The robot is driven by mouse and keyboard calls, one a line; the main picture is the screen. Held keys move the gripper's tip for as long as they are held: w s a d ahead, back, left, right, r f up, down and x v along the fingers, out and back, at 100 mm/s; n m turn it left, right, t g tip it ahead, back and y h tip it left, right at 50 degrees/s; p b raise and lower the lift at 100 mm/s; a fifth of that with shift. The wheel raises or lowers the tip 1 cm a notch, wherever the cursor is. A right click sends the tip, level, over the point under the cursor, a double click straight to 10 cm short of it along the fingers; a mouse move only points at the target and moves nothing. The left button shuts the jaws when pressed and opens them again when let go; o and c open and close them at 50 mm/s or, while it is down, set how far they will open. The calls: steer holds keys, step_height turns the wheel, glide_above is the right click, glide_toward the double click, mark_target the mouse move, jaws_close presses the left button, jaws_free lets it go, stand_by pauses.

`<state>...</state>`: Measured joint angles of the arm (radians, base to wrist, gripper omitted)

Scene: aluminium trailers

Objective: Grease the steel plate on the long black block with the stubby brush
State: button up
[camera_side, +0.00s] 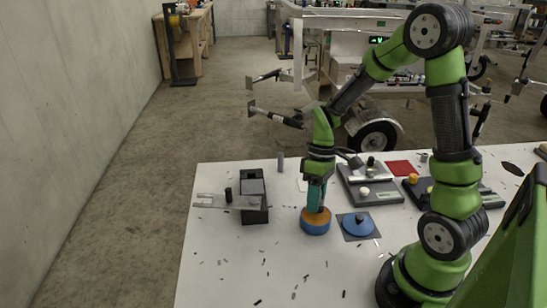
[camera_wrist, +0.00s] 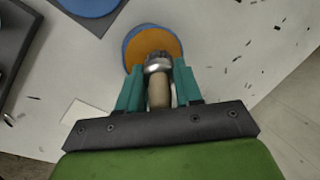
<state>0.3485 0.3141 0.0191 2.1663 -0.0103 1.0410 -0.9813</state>
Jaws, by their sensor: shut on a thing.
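My gripper (camera_side: 316,205) is shut on the stubby brush, directly above an open blue tin (camera_side: 315,228) with an orange surface inside. In the wrist view, the brush (camera_wrist: 159,92) has a pale wooden handle and a metal collar between the teal fingers. Its dark bristle end is over the orange surface (camera_wrist: 158,43); I cannot tell how deep it reaches. In the side view the fingers hide most of the brush. The long black block (camera_side: 255,216) stands to the left, with a grey steel plate (camera_side: 252,186) on its top.
A flat metal bar (camera_side: 215,201) with a black knob lies across the block's front part. A blue lid (camera_side: 357,226) lies on a dark square right of the tin. Grey fixtures (camera_side: 372,190) and a red sheet (camera_side: 400,168) are behind. Small dark scraps dot the white table.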

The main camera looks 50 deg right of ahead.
steer(key=shift+f, duration=0.6)
stand_by(1.6)
steer(key=shift+r, duration=0.1)
steer(key=shift+r, duration=3.45)
steer(key=w+a+r+m, duration=0.2)
steer(key=w+a+r, duration=0.3)
steer(key=w+r, duration=0.25)
steer(key=w+d+f, duration=0.1)
steer(key=w+d, duration=0.4)
steer(key=w, duration=0.5)
steer(key=shift+s+f, duration=0.15)
steer(key=shift+f, duration=1.15)
steer(key=shift+s+f, duration=0.1)
steer(key=shift+f, duration=1.2)
